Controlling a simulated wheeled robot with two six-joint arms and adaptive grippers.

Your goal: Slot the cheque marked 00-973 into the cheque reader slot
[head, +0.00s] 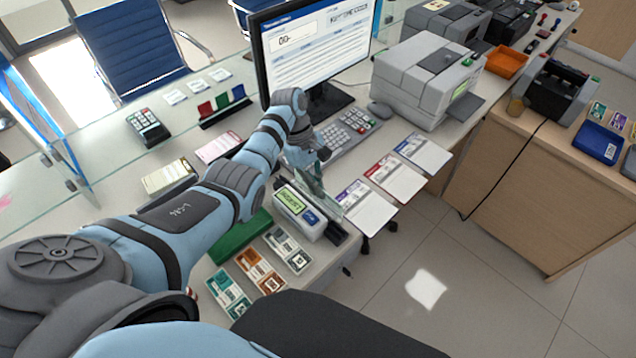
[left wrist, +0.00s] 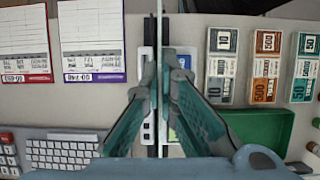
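My left gripper (head: 312,172) is above the cheque reader (head: 297,212), a pale box with a green display and a dark slot (head: 332,222) along its right side. In the left wrist view, the gripper's teal fingers (left wrist: 160,85) are closed on a thin upright sheet seen edge-on, the cheque (left wrist: 159,22). The cheque lines up with the dark slot strip below it in that view. Its number is not readable, and I cannot tell whether its lower edge is inside the slot. My right gripper is not in view.
Paper sheets with purple (head: 366,208), red (head: 398,178) and blue (head: 423,153) headers lie right of the reader. Banknote bundles (head: 261,270) and a green tray (head: 238,236) lie to its left. A keyboard (head: 346,133) and monitor (head: 316,45) stand behind.

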